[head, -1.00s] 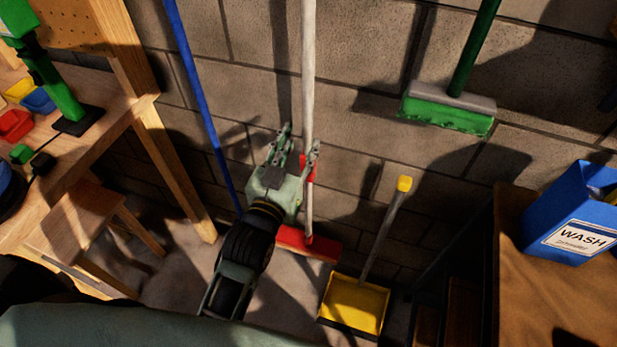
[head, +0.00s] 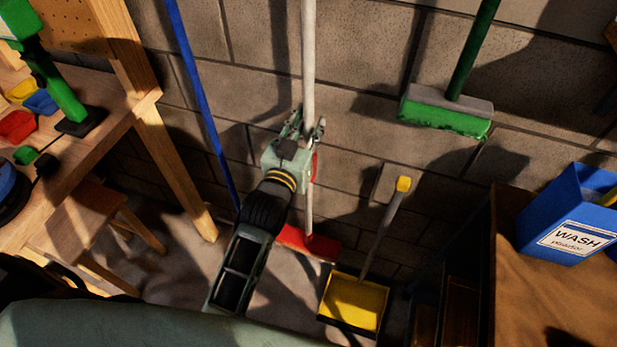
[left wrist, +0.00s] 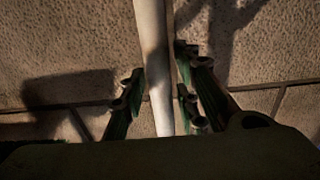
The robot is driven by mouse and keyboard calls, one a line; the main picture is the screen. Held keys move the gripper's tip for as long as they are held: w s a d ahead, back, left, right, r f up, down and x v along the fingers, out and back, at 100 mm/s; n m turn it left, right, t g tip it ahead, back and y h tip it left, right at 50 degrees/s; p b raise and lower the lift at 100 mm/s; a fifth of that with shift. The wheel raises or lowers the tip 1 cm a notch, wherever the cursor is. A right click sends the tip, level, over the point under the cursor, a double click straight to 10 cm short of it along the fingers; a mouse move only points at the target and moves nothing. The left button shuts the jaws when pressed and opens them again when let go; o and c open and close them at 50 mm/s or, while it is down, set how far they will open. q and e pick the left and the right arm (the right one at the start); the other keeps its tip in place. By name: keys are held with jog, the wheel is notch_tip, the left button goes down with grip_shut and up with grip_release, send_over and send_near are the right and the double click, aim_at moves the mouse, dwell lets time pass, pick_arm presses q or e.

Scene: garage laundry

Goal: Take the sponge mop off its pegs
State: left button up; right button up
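The sponge mop has a long white handle (head: 308,62) and a red head (head: 308,243). It hangs upright along the block wall, with a red part low on the handle. Its pegs are not in view. My left gripper (head: 307,128) is at the lower handle, with fingers on either side of it. In the left wrist view the white handle (left wrist: 153,70) runs between the fingers of the left gripper (left wrist: 160,95). The fingers are open, with a small gap at the left finger. My right gripper is not in view.
A blue pole (head: 203,95) stands to the left, near a wooden workbench (head: 110,125). A green broom (head: 447,112) hangs at right. A yellow dustpan (head: 355,303) is below right. A blue WASH box (head: 570,215) stands on a brown surface (head: 540,300).

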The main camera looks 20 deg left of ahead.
pick_arm(q)
grip_shut()
dwell(0.3)
jog(key=shift+r, duration=0.1)
jog(key=shift+r, duration=0.1)
